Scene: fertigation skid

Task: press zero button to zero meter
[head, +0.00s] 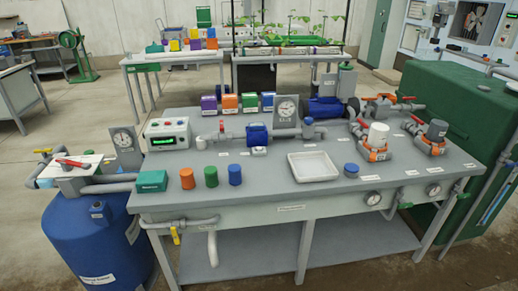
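The digits on the display cannot be read. Neither of my grippers is in view.
Orange, green and blue caps (211,176), a teal box (152,181) and a white tray (313,166) stand in front of the meter. Pipes and a blue pump (257,134) lie right of it. A blue tank (92,240) stands left, a green tank (460,110) right.

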